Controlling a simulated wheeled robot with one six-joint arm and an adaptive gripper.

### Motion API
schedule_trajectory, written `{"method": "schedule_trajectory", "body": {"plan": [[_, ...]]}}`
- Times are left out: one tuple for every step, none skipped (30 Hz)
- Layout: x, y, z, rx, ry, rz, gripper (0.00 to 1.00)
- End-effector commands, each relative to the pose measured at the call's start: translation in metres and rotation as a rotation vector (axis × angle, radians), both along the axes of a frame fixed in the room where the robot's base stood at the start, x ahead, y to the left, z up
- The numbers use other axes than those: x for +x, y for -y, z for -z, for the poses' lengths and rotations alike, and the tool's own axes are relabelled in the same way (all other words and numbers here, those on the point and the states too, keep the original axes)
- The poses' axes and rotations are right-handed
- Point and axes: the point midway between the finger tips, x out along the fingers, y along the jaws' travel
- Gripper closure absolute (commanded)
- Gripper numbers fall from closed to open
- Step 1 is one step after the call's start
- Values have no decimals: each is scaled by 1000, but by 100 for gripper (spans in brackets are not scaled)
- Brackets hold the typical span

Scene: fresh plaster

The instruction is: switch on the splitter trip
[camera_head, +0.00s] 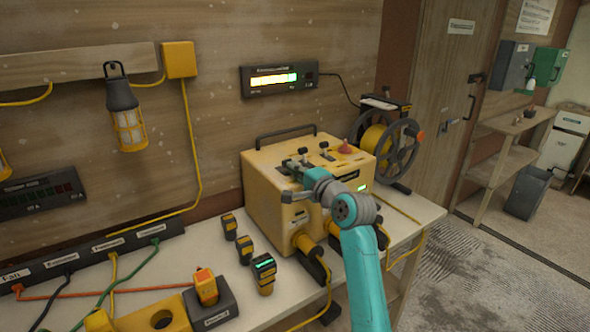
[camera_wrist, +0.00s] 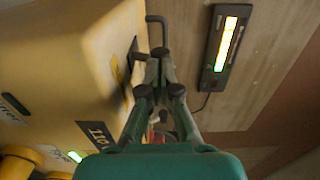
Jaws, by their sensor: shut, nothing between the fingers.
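The yellow splitter box (camera_head: 262,190) stands on the bench, with several small black toggles (camera_head: 324,146) and a red knob (camera_head: 344,149) on its top. I cannot read which toggle is the trip. My gripper (camera_head: 293,166) is shut and empty at the box's top front-left edge, partly covering the controls there. In the wrist view, my gripper (camera_wrist: 159,54) is beside the yellow box (camera_wrist: 70,50), close to a dark part (camera_wrist: 132,56) on it. I cannot tell whether they touch.
A lit bar display (camera_head: 278,79) hangs on the wall behind the box. A cable reel (camera_head: 386,140) stands at its right. Small yellow-black blocks (camera_head: 264,272) and a socket strip (camera_head: 90,262) with cables lie left. A lantern (camera_head: 126,120) hangs on the wall.

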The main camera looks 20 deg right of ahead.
Motion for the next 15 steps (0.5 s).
{"method": "schedule_trajectory", "body": {"plan": [[0,0,0,0,0,0,100],[0,0,0,0,0,0,100],[0,0,0,0,-1,0,100],[0,0,0,0,-1,0,100],[0,0,0,-1,-2,0,100],[0,0,0,-2,-5,0,100],[0,0,-1,-3,-9,0,100],[0,0,-1,-5,-12,0,100],[1,0,-2,-7,-20,0,100],[1,0,-3,-11,-27,0,100],[2,-1,-3,-13,-35,0,100],[2,-1,-3,-15,-42,0,100],[2,-1,-3,-15,-47,0,100],[2,-1,-3,-16,-50,0,100],[2,-1,-3,-18,-55,0,100]]}}
